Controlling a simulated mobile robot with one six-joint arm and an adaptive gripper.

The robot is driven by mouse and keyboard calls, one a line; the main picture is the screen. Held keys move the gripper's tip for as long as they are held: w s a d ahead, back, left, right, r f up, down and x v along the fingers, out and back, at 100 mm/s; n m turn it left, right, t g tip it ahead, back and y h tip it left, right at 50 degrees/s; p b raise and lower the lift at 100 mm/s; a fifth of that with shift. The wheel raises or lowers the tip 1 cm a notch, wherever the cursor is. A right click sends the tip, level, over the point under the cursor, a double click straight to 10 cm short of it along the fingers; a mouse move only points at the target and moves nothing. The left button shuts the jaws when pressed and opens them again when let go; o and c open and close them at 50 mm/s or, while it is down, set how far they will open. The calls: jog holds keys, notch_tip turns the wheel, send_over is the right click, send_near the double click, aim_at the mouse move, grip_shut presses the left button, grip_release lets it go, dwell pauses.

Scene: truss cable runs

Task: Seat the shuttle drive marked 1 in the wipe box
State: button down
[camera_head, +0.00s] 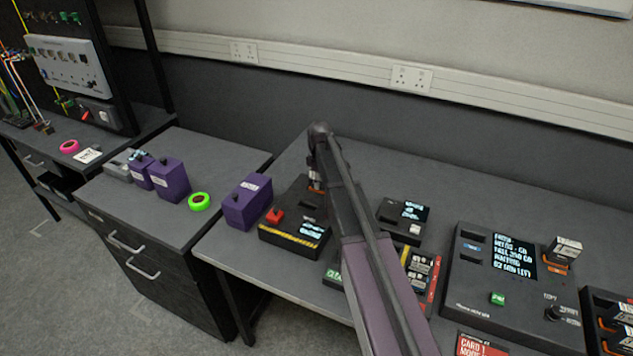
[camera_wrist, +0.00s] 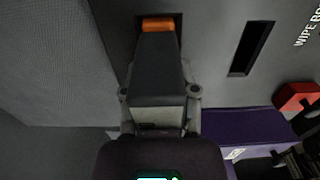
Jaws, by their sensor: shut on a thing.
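The wipe box (camera_head: 291,236) is a dark box with a red button, a small lit screen and a yellow-black stripe, standing at the left end of the long bench. In the wrist view, part of its top shows with the printed words partly cut off. My gripper (camera_wrist: 159,95) is shut on a dark grey shuttle drive (camera_wrist: 157,72), with an orange end at one slot of the box. How deep the end sits cannot be told. A second slot (camera_wrist: 252,48) beside it looks empty. In the head view my gripper (camera_head: 316,186) is over the box, mostly hidden by my arm. The drive's number is not readable.
A purple box (camera_head: 248,202) stands just left of the wipe box. A small dark unit with a screen (camera_head: 404,216) and a large console (camera_head: 512,286) holding an upright drive (camera_head: 564,250) stand to the right. Purple boxes and a green tape roll (camera_head: 199,202) are on the left cabinet.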

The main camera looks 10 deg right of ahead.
jog(key=shift+c, duration=1.4)
grip_release()
jog(key=shift+o, duration=1.4)
jog(key=shift+s+r, duration=0.1)
jog(key=shift+r, duration=0.05)
jog(key=shift+r+p, duration=3.65)
jog(key=shift+p, duration=0.1)
